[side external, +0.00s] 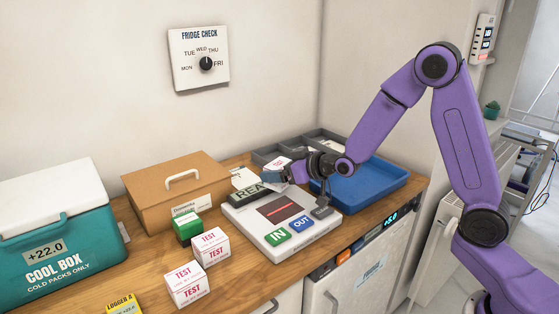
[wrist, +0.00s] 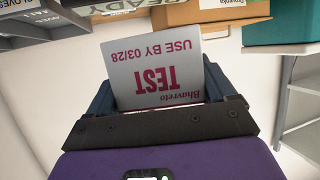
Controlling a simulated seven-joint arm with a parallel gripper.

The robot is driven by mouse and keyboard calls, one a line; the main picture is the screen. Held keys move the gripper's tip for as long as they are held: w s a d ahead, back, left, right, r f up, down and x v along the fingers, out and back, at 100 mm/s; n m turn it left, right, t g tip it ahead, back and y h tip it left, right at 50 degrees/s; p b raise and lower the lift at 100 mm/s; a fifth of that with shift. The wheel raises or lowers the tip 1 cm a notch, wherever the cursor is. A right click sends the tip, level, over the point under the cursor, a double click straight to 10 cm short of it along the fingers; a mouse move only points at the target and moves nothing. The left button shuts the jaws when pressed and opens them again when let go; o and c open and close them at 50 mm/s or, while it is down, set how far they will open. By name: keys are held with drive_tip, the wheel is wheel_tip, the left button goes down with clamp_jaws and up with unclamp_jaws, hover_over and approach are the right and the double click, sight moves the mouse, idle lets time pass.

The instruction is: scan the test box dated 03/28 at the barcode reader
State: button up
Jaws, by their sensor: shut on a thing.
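My gripper (side external: 286,174) is shut on a white test box (side external: 276,163), held above the back of the barcode reader (side external: 252,218). In the wrist view the test box (wrist: 155,72) sits between the two fingers, and its print, upside down, reads "TEST" and "USE BY 03/28". The reader is a pale slab with a dark window (side external: 286,210) crossed by a red line, a green IN key, a blue OUT key and a dark sign partly hidden by my gripper. The held box is behind the window, apart from it. Two other test boxes (side external: 210,246) (side external: 186,284) stand front left; their dates are unreadable.
A green box (side external: 187,227) stands left of the reader, before a brown carton (side external: 175,186). A teal cool box (side external: 60,240) is far left. A blue tray (side external: 362,188) lies right of the reader, with grey bins (side external: 318,137) behind. A yellow logger (side external: 124,307) is at front.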

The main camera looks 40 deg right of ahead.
drive_tip(key=shift+f, duration=1.95)
drive_tip(key=shift+r, duration=4.45)
